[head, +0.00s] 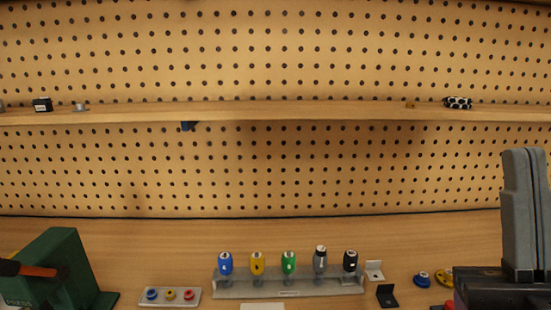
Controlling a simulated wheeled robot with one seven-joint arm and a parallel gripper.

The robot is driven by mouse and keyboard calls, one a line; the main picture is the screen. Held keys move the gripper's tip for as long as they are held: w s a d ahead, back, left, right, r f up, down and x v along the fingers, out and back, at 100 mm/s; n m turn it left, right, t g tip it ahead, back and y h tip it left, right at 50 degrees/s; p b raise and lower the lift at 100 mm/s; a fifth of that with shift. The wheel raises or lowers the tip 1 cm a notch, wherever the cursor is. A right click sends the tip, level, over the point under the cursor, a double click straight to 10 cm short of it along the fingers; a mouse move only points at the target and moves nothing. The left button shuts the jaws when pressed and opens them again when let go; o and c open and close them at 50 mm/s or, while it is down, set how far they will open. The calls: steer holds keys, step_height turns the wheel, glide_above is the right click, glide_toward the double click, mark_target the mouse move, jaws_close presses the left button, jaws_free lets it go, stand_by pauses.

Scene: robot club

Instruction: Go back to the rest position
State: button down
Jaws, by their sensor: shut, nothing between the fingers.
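My gripper (526,156) is at the right edge of the head view. Its two grey fingers point up from a black body and lie close together, shut and empty. Part of the body is cut off by the bottom and right edges. The gripper is in front of the workbench (420,235) and hides part of it. No object is seen between the fingers.
A grey rack (235,289) holds several screwdrivers with coloured handles. Small brackets (387,296) and round parts (443,277) lie near my gripper. A shelf (250,111) crosses the pegboard (300,60).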

steer(key=s+d+f+m+g+h, duration=0.15)
steer(key=f+m+g+h, duration=0.35)
steer(key=f, duration=0.7)
steer(key=s+d+f+m+g+h, duration=0.15)
steer(key=f+m+g+h, duration=0.25)
steer(key=f+m+h, duration=0.55)
steer(key=s+a+f+n+g+y, duration=0.2)
steer(key=s+f+n+g+y, duration=0.1)
steer(key=s+f, duration=0.6)
steer(key=s+a+f+n+g+y, duration=0.1)
steer(key=s+f+n+g+y, duration=0.2)
steer(key=s+f+y, duration=0.3)
steer(key=s+f+g, duration=0.1)
steer(key=s+f, duration=0.3)
steer(key=f, duration=0.1)
steer(key=shift+a, duration=0.35)
